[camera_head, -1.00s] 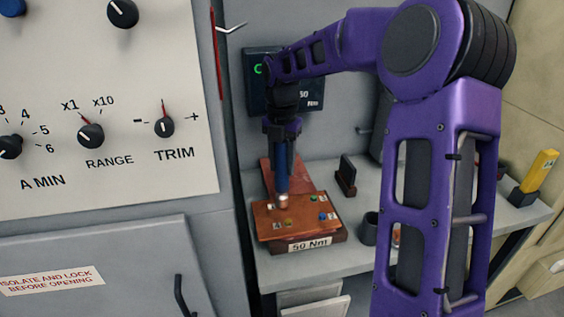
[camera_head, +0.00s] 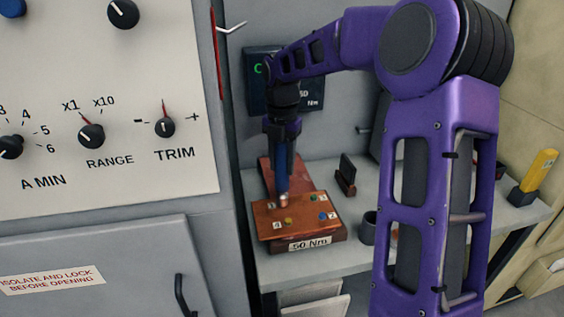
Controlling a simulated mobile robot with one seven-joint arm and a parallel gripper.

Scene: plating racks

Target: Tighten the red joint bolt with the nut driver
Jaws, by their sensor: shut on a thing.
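My gripper (camera_head: 282,138) is shut on the nut driver (camera_head: 283,165), which has a blue handle and points down. Its metal socket end is at the far left part of the copper joint plate (camera_head: 268,230). The plate lies on a dark red block labelled "50 Nm". A yellow bolt (camera_head: 288,220), a green bolt (camera_head: 313,198) and a blue bolt (camera_head: 322,215) show on the plate. No red bolt shows; the driver's tip hides the spot beneath it. I cannot tell whether the socket sits on a bolt.
A wall display (camera_head: 256,80) with a green mark is partly behind my arm. A dark cup (camera_head: 369,228) and a small black stand (camera_head: 346,175) are on the grey bench (camera_head: 400,262). A yellow item (camera_head: 540,170) stands at the right. A cabinet panel (camera_head: 110,120) borders the left.

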